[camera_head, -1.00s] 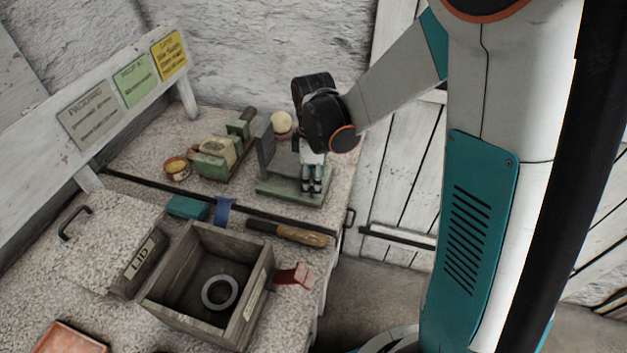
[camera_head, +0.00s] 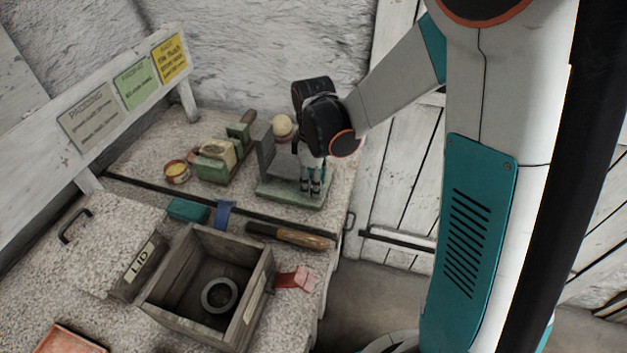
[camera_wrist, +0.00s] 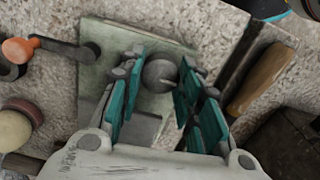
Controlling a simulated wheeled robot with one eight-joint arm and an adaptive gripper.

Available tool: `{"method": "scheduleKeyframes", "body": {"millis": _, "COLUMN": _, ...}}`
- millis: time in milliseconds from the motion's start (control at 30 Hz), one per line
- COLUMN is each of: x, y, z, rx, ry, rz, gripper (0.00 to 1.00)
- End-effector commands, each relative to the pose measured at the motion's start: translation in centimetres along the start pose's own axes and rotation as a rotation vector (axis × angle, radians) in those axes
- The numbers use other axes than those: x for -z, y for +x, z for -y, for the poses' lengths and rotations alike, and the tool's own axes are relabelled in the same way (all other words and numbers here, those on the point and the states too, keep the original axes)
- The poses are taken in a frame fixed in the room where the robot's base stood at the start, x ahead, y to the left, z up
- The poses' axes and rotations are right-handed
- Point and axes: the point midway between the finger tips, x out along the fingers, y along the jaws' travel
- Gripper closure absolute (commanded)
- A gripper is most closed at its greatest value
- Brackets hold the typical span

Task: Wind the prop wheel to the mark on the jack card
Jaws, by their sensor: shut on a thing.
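My gripper (camera_head: 311,186) points down over a green-grey base plate (camera_head: 268,189) with a grey upright block at its left. In the wrist view the teal fingers (camera_wrist: 163,72) are shut on a round grey knob (camera_wrist: 158,76), which I take to be the prop wheel; a finger hides its right edge. In the head view my gripper hides the wheel. Of the three cards on the white board, grey (camera_head: 90,128), green (camera_head: 134,84) and yellow (camera_head: 170,53), the small print is too blurred to read, and I cannot tell which is the jack card.
A cream ball (camera_head: 282,127) sits behind the upright. An orange-tipped lever (camera_wrist: 20,49) lies beyond the plate. In front are a wooden-handled tool (camera_head: 300,238) and an open wooden box (camera_head: 160,308) holding a grey ring (camera_head: 220,294). A green clamp-like fixture (camera_head: 213,170) stands left.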

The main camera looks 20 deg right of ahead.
Motion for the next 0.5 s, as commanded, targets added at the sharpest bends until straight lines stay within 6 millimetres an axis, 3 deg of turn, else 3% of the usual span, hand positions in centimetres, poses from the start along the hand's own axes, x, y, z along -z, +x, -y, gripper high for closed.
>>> {"method": "scheduleKeyframes", "body": {"millis": 500, "x": 0.01, "y": -0.01, "z": -0.05, "rx": 0.000, "ry": 0.342, "rz": 0.000, "gripper": 0.92}}
